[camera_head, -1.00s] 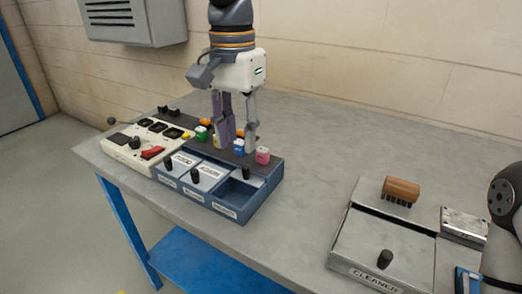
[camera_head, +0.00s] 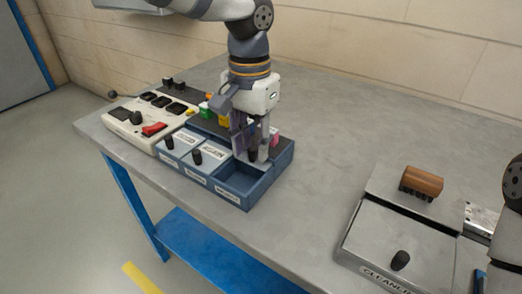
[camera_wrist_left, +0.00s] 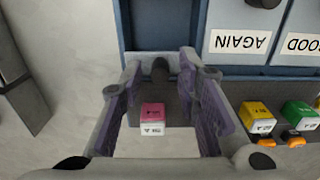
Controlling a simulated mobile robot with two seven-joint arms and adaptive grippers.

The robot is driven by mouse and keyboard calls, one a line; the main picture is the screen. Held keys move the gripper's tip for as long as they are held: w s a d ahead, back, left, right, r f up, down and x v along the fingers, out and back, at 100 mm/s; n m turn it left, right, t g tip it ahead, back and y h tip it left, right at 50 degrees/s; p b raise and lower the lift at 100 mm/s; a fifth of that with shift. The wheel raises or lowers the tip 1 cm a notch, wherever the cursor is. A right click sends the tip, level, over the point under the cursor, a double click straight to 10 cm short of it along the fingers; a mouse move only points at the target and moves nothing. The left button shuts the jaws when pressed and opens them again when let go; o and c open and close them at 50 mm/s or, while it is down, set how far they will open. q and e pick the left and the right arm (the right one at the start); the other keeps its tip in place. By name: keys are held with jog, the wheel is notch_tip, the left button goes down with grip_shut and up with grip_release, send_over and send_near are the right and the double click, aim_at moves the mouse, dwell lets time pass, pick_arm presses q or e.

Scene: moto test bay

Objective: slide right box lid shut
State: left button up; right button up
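The blue three-part box (camera_head: 270,181) stands on the bench. Its right compartment is uncovered at the front, and the right lid is slid back, mostly hidden under my left gripper. My left gripper (camera_head: 253,152) points down over the back of that compartment. Its fingers are apart, on either side of the right lid's black knob (camera_wrist_left: 160,68); a gap shows between the knob and each finger in the wrist view. The left and middle lids, the middle one marked AGAIN (camera_head: 213,153), cover their compartments. My right gripper is out of view.
A pink block (camera_wrist_left: 152,118) sits behind the knob, between the fingers. Green (camera_wrist_left: 300,113) and yellow (camera_wrist_left: 257,115) blocks stand beside it. A white switch panel (camera_head: 128,128) is left of the box. A grey cleaning box (camera_head: 385,238) with a brown brush (camera_head: 421,182) is at right.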

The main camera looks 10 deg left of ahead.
pick_arm(q)
grip_shut()
jog(key=shift+s+a+r+p, duration=0.1)
jog(key=shift+s+a+p, duration=0.1)
jog(key=shift+s, duration=0.35)
jog(key=shift+s+a+r+p, duration=0.1)
jog(key=shift+s+a, duration=0.1)
jog(key=shift+s, duration=0.35)
jog(key=shift+s+a+f, duration=0.15)
jog(key=shift+s, duration=0.15)
jog(key=shift+s+a, duration=0.3)
jog(key=shift+s, duration=0.6)
jog(key=shift+s+a, duration=0.3)
jog(key=shift+s, duration=0.55)
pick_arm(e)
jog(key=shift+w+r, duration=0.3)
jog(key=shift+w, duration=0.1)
pick_arm(q)
grip_release()
